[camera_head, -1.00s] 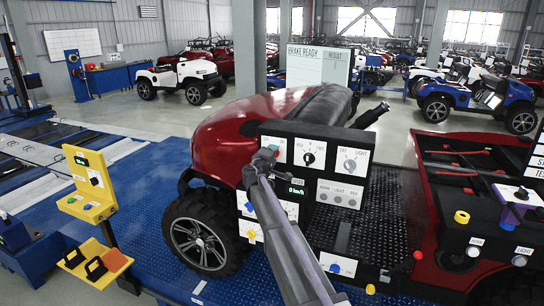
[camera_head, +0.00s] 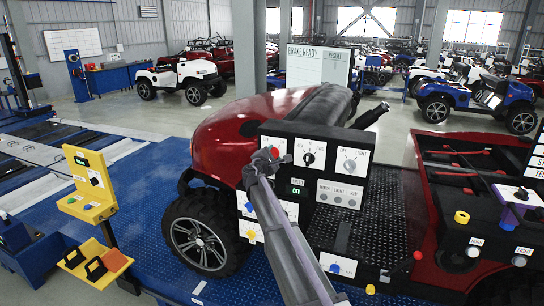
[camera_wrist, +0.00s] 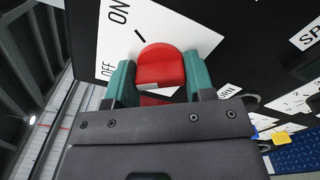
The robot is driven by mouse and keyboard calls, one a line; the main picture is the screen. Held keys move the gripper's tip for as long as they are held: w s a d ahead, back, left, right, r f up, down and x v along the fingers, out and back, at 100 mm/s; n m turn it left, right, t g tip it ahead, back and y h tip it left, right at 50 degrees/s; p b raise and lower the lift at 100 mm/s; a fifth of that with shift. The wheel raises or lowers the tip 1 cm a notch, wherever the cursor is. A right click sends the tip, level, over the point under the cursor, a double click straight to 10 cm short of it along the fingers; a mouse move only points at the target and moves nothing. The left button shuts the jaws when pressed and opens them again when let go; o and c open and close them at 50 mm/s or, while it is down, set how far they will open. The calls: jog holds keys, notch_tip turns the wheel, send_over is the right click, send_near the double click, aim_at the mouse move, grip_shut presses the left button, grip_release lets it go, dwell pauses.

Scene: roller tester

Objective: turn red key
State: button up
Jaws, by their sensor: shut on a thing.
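The red key (camera_wrist: 160,66) sits on a white plate (camera_wrist: 195,42) marked ON and OFF, on the vehicle's black dash. My gripper (camera_wrist: 161,80) is shut on it, with a teal finger against each side. In the wrist view the key's rounded top shows between the fingers, and its lower part is partly hidden by my gripper. In the head view my gripper (camera_head: 268,158) reaches the upper left of the dash, and a bit of red shows at its tip. I cannot tell the key's exact angle from there.
White dial plates (camera_head: 309,153) sit close to the right of my gripper. A small green-lit display (camera_head: 297,186) is just below. A yellow knob (camera_head: 251,235) and blue knob (camera_head: 335,268) are lower on the dash. A yellow control stand (camera_head: 88,190) is at left.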

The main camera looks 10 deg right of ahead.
dwell(0.3)
jog(key=o, duration=0.9)
jog(key=shift+s, duration=0.15)
jog(key=v, duration=1)
jog(key=shift+s+a, duration=0.2)
jog(key=shift+s, duration=0.05)
